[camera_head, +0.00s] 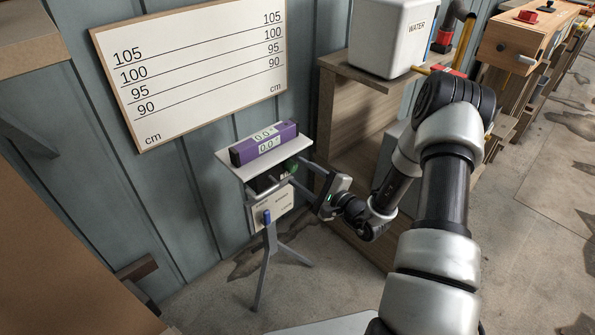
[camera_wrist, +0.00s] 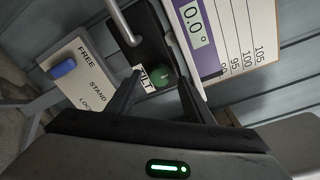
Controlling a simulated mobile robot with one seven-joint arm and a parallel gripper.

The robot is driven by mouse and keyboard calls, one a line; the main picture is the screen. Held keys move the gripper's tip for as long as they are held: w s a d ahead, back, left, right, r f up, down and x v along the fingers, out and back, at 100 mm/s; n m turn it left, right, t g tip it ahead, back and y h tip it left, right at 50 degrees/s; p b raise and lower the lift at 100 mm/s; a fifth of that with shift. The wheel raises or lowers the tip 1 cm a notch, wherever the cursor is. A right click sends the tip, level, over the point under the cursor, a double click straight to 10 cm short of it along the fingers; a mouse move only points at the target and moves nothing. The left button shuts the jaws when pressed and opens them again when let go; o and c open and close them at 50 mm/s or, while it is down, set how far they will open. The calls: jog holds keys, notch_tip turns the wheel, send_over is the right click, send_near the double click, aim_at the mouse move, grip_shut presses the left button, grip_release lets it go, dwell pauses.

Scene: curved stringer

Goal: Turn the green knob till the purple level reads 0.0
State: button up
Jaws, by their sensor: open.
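The purple level (camera_head: 265,147) lies on a white plate on top of a tripod stand. Its displays read 0.0° in the head view, and the wrist view shows one 0.0° display on the level (camera_wrist: 212,72). The green knob (camera_wrist: 162,77) is on the stand's dark block under the plate, beside a partly hidden TILT label. In the head view the knob (camera_head: 293,167) is small and partly hidden. My gripper (camera_wrist: 160,80) is open, with one fingertip on each side of the knob. I cannot tell whether the fingers touch it.
The tripod (camera_head: 269,262) has a blue lever (camera_wrist: 63,67), near the word FREE on its white label. A metal bar (camera_wrist: 122,22) sticks out beside the dark block. A height board (camera_head: 195,65) hangs behind. A wooden shelf (camera_head: 352,72) with a water container (camera_head: 388,38) stands right.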

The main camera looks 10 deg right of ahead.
jog(key=p+v, duration=0.1)
jog(key=v, duration=1.4)
jog(key=shift+s+p, duration=0.15)
jog(key=shift+p, duration=0.2)
